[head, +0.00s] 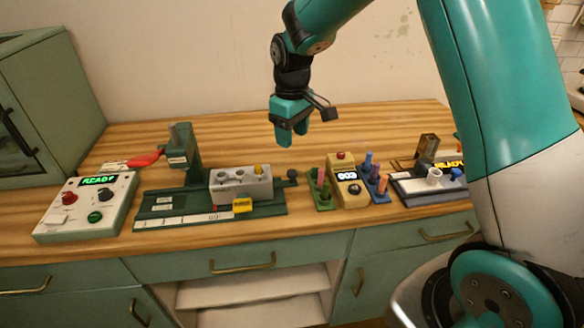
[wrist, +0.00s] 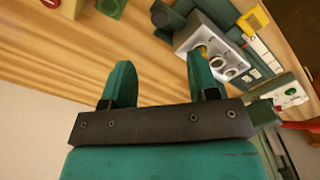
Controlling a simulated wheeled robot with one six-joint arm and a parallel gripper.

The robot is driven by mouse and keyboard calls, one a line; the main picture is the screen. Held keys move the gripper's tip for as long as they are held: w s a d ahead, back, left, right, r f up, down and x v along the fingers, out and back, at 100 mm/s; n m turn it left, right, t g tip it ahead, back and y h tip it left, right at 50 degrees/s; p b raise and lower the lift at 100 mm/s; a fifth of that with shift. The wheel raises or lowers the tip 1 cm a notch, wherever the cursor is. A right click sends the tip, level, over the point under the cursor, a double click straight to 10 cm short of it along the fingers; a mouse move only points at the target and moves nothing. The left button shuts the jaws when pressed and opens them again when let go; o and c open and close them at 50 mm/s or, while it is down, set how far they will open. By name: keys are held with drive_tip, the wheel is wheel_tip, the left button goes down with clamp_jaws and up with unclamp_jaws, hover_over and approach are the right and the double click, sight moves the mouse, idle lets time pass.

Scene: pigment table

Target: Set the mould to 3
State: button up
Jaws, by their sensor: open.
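The mould (head: 241,190) is a pale grey block with round wells. It sits on a dark green rail base (head: 160,208). One well at its right end shows yellow. A yellow pointer (head: 242,206) is at its front, by the right part of a white scale strip (head: 170,221); the scale's numbers are too small to read. A dark green knob (head: 291,174) is at the rail's right end. My gripper (head: 294,139) is open and empty, above and behind the knob. In the wrist view the mould (wrist: 207,42) lies beyond the right finger, partly hidden by it.
A green press column (head: 184,150) stands behind the rail. A control box (head: 88,205) reading READY and a red-handled tool (head: 145,160) are at left. A counter box (head: 346,183) reading 003 stands right, between racks of coloured pegs. Bare wood (head: 240,140) lies behind the mould.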

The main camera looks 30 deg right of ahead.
sight(292, 172)
wheel_tip(292, 172, down, 11)
drive_tip(key=shift+p, duration=0.65)
clamp_jaws()
